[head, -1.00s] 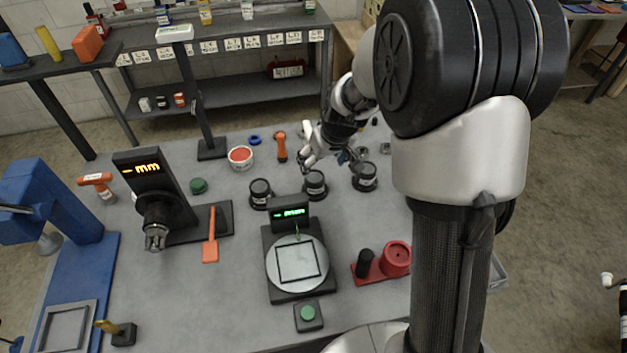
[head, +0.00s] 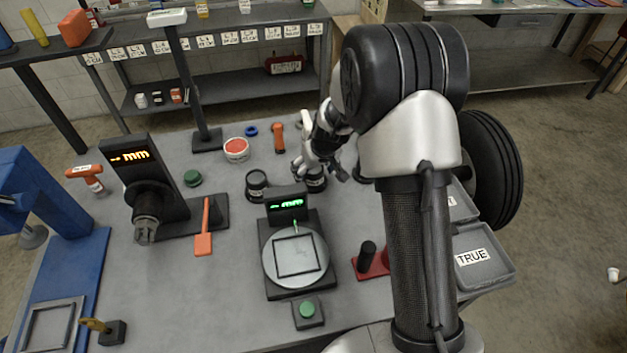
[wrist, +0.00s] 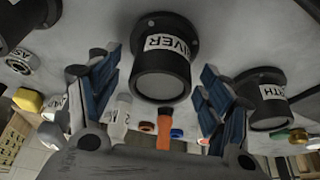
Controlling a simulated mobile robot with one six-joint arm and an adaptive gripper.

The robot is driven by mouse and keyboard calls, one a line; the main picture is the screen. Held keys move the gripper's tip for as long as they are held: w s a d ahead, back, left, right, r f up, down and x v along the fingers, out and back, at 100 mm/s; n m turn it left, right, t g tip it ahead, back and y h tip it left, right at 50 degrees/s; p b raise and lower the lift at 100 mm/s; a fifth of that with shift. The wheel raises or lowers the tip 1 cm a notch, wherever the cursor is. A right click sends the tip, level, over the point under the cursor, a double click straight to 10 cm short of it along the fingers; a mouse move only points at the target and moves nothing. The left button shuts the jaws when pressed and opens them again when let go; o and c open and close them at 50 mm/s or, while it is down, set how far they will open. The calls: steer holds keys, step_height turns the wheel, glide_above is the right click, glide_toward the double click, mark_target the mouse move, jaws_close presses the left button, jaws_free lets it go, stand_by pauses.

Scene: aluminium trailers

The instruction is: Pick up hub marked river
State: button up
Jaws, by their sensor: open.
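The hub marked RIVER (wrist: 160,75) is a dark flanged cylinder with a white label, upside down at the middle of the wrist view. In the head view, a matching dark hub (head: 316,182) stands on the grey table right by my gripper, partly covered by it. My gripper (wrist: 158,92) is open, with one blue-padded finger on each side of the RIVER hub and nothing held. In the head view my gripper (head: 318,164) is low over the middle hub; contact cannot be told.
A hub whose label ends in RTH (wrist: 265,95) is close on the right in the wrist view; another dark hub (head: 257,185) shows in the head view. A scale (head: 295,258) stands in front. A grey bin marked TRUE (head: 485,262) is at the right.

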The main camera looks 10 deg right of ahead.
steer(key=shift+r, duration=0.1)
jaws_close()
stand_by(0.8)
